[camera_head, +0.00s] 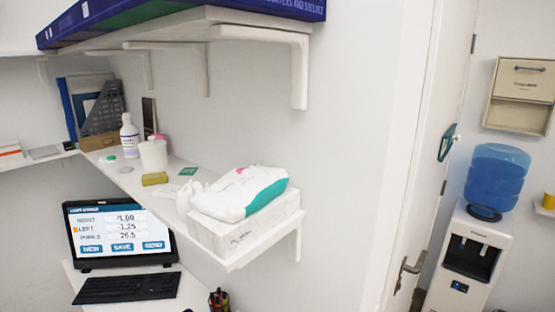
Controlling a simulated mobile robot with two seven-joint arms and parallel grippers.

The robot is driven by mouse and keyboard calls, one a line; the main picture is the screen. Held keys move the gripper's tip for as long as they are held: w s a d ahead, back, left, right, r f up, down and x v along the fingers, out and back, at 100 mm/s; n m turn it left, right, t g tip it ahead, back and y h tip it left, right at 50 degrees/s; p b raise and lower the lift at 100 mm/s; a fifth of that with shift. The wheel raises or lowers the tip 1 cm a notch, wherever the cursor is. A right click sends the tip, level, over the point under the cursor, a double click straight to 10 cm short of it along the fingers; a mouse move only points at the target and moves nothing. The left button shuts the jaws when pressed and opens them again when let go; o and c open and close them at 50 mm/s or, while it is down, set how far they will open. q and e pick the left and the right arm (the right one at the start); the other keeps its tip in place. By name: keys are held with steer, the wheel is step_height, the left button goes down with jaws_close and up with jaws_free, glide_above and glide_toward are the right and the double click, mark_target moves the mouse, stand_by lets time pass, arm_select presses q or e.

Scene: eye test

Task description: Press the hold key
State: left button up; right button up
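No key marked hold can be made out. A laptop-like screen (119,230) at the lower left shows a few rows of readings. Below them are buttons marked NEW (91,249), SAVE (122,247) and SEND (153,245). A black keyboard (128,288) lies in front of it; its key labels are too small to read. A white and teal item (240,194), perhaps a soft pack or a device, lies on a white box (245,232) at the shelf's near end. Neither of my grippers is in view.
The white shelf (127,181) carries a white bottle (130,136), a white tub (153,155), a yellow block (154,179) and folders (97,110). Another shelf (190,27) overhangs it. A door with a handle (410,268) and a water cooler (468,262) stand right.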

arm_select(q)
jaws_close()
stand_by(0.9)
